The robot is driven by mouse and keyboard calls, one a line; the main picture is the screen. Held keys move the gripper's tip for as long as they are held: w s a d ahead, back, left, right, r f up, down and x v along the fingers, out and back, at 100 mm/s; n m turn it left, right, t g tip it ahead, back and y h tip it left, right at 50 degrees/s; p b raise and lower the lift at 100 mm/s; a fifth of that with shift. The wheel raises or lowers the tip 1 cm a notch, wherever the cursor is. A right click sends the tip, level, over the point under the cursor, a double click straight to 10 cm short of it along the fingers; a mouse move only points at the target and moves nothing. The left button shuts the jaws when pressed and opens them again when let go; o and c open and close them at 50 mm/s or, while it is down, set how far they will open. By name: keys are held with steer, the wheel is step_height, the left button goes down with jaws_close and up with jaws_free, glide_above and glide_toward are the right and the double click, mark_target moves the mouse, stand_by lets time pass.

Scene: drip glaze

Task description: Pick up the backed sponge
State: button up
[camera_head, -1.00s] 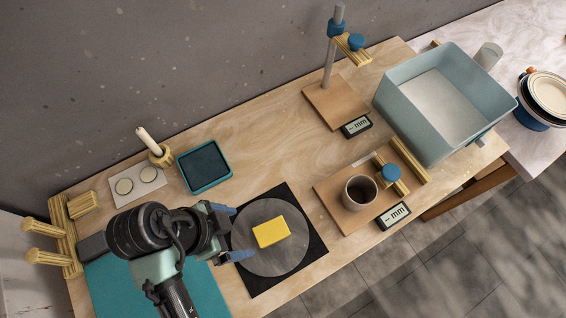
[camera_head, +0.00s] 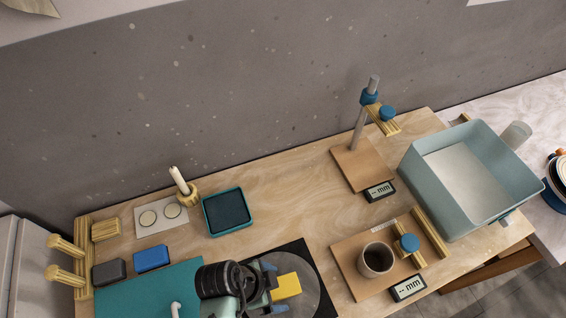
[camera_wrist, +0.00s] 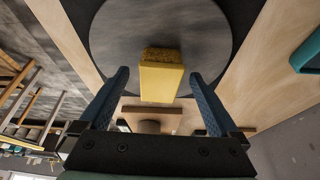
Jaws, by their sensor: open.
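The backed sponge (camera_head: 287,286) is a yellow block lying on a round grey disc (camera_head: 312,291). In the wrist view the sponge (camera_wrist: 162,82) shows a smooth yellow part and a rougher, darker yellow-brown layer. My gripper (camera_head: 275,287) is open, its two blue fingers on either side of the sponge's near end. In the wrist view the open gripper (camera_wrist: 160,74) has a clear gap between each finger and the sponge. I cannot tell the fingertips' exact height. My arm hides part of the disc in the head view.
The disc rests on a black square mat (camera_head: 322,270). A blue block (camera_head: 151,258) and a dark grey block (camera_head: 109,271) lie left, by a teal mat (camera_head: 140,294). A teal-rimmed tray (camera_head: 227,211) stands behind. A brown cup (camera_head: 376,259) stands on a board to the right.

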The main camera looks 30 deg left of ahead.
steer(key=shift+w+d+f, duration=0.15)
steer(key=shift+w+f, duration=0.05)
steer(key=shift+f, duration=0.3)
steer(key=c, duration=1.4)
step_height(320, 180, up, 10)
steer(key=shift+r+b, duration=0.1)
steer(key=shift+b, duration=0.25)
steer(key=shift+c, duration=0.2)
steer(key=o, duration=0.7)
steer(key=shift+c, duration=0.2)
steer(key=c, duration=0.5)
